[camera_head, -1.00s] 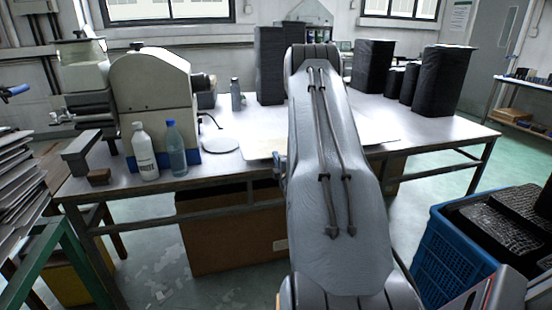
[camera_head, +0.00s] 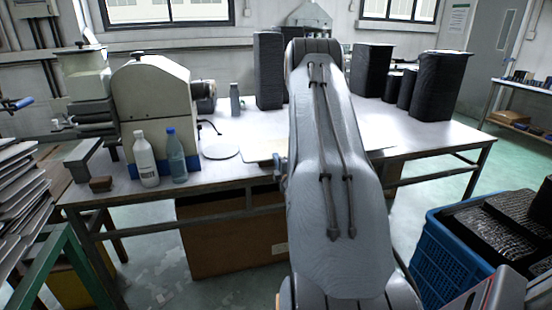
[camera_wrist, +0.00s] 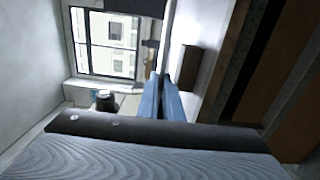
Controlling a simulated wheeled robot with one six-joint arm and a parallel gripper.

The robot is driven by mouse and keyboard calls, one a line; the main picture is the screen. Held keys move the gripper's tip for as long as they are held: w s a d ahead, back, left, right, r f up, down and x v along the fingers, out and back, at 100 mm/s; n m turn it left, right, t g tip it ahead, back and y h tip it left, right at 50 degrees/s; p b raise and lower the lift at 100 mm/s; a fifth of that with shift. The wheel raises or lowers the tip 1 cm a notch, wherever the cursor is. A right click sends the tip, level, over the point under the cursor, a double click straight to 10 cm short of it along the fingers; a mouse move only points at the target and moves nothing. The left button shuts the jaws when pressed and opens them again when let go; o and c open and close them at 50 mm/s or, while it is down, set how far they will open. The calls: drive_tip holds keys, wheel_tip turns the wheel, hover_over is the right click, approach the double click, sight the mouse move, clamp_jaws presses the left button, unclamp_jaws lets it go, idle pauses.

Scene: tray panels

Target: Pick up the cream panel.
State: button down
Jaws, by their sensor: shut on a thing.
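The cream panel (camera_head: 258,149) is a thin flat sheet at table-top level near the front middle of the table in the head view. I cannot tell whether the panel touches the table.
The grey table (camera_head: 440,133) carries a cream machine (camera_head: 150,95), a white bottle (camera_head: 145,160), a blue bottle (camera_head: 176,158) and several black stacks (camera_head: 437,85). A cardboard box (camera_head: 225,235) stands below. A blue crate (camera_head: 450,255) stands at the right.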

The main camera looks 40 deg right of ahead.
drive_tip(key=shift+s+a+r+p, duration=0.4)
drive_tip(key=shift+s+p, duration=0.05)
drive_tip(key=shift+s, duration=0.3)
drive_tip(key=shift+s+a+r+p, duration=0.35)
drive_tip(key=shift+s+r+p, duration=0.15)
drive_tip(key=shift+s, duration=0.2)
drive_tip(key=shift+s+a+r+p, duration=0.35)
drive_tip(key=shift+s+a+p, duration=0.1)
drive_tip(key=shift+s, duration=0.3)
